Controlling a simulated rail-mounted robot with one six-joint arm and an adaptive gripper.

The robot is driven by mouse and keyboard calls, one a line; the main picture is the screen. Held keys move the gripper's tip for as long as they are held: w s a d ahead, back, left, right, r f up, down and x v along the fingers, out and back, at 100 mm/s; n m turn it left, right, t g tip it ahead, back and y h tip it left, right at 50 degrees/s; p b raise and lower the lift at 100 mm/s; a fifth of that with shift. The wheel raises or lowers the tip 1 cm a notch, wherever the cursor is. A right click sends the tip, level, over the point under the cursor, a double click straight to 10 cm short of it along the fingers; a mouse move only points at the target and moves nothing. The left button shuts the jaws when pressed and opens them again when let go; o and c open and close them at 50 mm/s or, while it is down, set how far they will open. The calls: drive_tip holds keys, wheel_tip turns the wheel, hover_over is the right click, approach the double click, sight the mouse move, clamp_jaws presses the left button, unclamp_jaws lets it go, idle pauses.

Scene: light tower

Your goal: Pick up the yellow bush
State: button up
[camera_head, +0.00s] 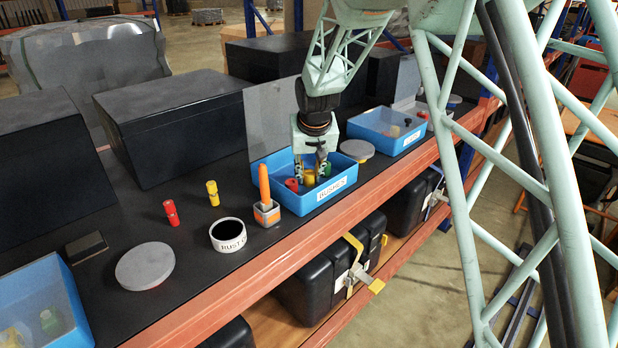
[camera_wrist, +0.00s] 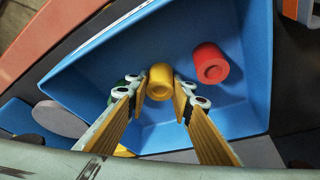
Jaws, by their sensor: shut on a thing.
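The yellow bush (camera_wrist: 160,82) is a short hollow cylinder inside the blue bin (camera_head: 298,204), whose label reads BUSHES. My gripper (camera_wrist: 158,88) reaches down into the bin with one finger on each side of the bush, shut on it. In the head view the yellow bush (camera_head: 309,178) shows between the fingers, partly covered by them. I cannot tell whether it is clear of the bin floor. A red bush (camera_wrist: 210,63) lies beside it in the bin, apart from the fingers. A green part (camera_wrist: 130,80) is mostly hidden behind one finger.
Left of the bin stand a holder with an orange-handled tool (camera_head: 265,195), a white round container (camera_head: 228,236), a grey disc (camera_head: 145,266), and red (camera_head: 171,212) and yellow (camera_head: 213,193) pieces. Another blue bin (camera_head: 388,133) is to the right. Black cases (camera_head: 180,120) line the back.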

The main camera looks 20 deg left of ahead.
sight(310, 172)
drive_tip(key=shift+r+p, duration=1)
drive_tip(key=shift+r, duration=4)
drive_tip(key=shift+d, duration=0.1)
